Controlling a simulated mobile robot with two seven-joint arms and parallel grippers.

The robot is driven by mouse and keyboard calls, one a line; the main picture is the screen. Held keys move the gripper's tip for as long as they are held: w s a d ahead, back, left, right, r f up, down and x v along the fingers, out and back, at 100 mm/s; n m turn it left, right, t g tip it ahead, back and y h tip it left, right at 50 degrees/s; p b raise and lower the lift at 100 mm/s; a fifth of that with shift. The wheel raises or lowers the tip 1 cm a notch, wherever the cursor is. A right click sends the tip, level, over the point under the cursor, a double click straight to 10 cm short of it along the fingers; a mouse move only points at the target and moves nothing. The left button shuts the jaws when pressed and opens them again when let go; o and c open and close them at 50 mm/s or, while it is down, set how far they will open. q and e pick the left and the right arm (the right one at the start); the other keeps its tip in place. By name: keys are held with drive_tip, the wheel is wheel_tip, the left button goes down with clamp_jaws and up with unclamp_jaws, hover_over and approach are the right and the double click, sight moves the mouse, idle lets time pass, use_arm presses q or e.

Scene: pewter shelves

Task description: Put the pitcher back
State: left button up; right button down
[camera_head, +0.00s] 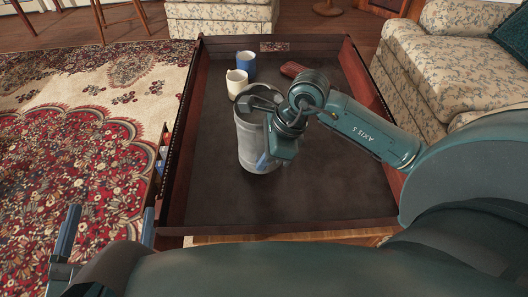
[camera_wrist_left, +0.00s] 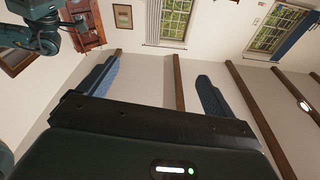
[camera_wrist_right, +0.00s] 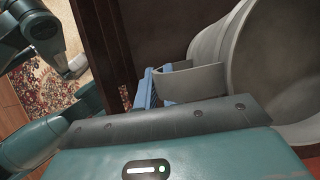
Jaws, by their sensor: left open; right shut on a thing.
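The grey pitcher (camera_head: 246,140) stands in the dark tray-like table top, left of its middle. In the right wrist view the pitcher (camera_wrist_right: 222,42) fills the upper right, with its open rim and its handle (camera_wrist_right: 195,82) showing. My right gripper (camera_head: 265,161) is at the near right side of the pitcher, shut on its handle; its blue finger (camera_wrist_right: 148,90) shows beside the handle. My arm hides part of the pitcher. My left gripper (camera_head: 109,222) is open and empty at the lower left, outside the table. It also shows open in the left wrist view (camera_wrist_left: 158,85).
The table has a raised wooden rim (camera_head: 185,135). A white cup (camera_head: 236,86) and a blue cup (camera_head: 246,66) stand behind the pitcher. A red-brown object (camera_head: 291,69) lies to their right. The table's front and right areas are clear. A floral sofa (camera_head: 440,70) stands at the right.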

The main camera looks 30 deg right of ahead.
sight(264, 173)
wheel_tip(264, 173, down, 2)
drive_tip(key=shift+f+b, duration=0.25)
drive_tip(key=shift+b, duration=0.2)
drive_tip(key=shift+w+f, duration=0.1)
drive_tip(key=shift+f, duration=0.15)
use_arm(q)
drive_tip(key=shift+w+d, duration=0.1)
use_arm(e)
drive_tip(key=shift+f, duration=0.1)
drive_tip(key=c, duration=1.5)
unclamp_jaws()
